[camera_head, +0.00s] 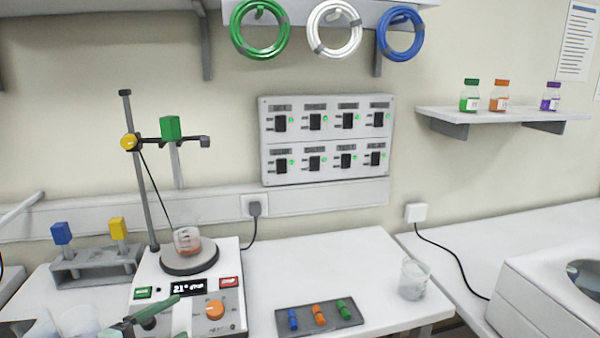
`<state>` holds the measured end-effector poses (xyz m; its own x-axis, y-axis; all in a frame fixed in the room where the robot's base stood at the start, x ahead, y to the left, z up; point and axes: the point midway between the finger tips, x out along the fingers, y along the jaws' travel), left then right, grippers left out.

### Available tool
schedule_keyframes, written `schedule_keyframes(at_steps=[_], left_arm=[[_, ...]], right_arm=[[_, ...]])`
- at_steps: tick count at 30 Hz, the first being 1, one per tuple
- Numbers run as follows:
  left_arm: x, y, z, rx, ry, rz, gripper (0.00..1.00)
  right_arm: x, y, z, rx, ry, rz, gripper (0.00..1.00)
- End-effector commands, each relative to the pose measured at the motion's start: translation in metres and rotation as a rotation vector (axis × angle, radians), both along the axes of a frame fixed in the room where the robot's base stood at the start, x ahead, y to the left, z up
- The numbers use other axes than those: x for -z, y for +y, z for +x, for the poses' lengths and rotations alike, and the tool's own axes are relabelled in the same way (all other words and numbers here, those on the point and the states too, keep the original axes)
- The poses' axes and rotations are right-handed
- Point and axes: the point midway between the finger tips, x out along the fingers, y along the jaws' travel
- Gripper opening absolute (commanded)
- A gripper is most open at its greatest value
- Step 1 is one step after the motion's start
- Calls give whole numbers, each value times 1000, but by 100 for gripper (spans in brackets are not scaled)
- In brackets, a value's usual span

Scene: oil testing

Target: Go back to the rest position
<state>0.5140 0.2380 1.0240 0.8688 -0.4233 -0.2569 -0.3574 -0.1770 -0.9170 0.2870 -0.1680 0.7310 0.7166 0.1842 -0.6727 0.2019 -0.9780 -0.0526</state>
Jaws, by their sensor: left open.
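My left gripper (178,316) comes in at the bottom left, low in front of the hotplate stirrer (144,272). Its greenish fingers are apart and I see nothing between them. They overlap the lower left of the stirrer's front panel in the picture; I cannot tell whether they touch it. Part of the gripper is cut off by the lower edge. My right gripper is not in view. A beaker (187,240) with reddish contents stands on the stirrer's round plate. A green-handled probe (171,128) hangs in the stand's clamp above.
A rack (95,268) with blue and yellow handled tools stands left of the stirrer. A dark tray (345,322) with three coloured pieces and an empty beaker (413,280) are on the right. A white device (540,290) stands far right.

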Motion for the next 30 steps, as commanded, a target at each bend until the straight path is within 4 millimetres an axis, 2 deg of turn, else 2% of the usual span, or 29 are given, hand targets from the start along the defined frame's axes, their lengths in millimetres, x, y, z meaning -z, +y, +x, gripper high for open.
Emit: schedule_keyframes(at_steps=[1, 3, 5, 9, 13, 16, 18, 20, 23, 30], left_arm=[[39, -8, -12, -50, 94, -114, 77], [83, -16, -30, -129, 205, -252, 77], [118, -22, -48, -201, 294, -362, 77], [193, -38, -103, -396, 499, -605, 77], [248, -54, -161, -589, 657, -791, 77], [273, -62, -197, -707, 736, -890, 77], [284, -66, -214, -764, 769, -932, 77], [289, -69, -222, -794, 786, -955, 77], [293, -70, -228, -815, 797, -970, 77], [293, -70, -228, -814, 797, -970, 77]], right_arm=[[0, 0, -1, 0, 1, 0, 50], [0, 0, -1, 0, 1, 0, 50], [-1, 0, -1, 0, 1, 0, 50], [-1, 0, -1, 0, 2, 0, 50], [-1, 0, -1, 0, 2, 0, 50], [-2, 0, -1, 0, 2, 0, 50], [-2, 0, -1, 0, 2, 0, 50], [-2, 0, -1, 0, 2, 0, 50], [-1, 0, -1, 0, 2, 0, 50], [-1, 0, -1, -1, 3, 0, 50]])
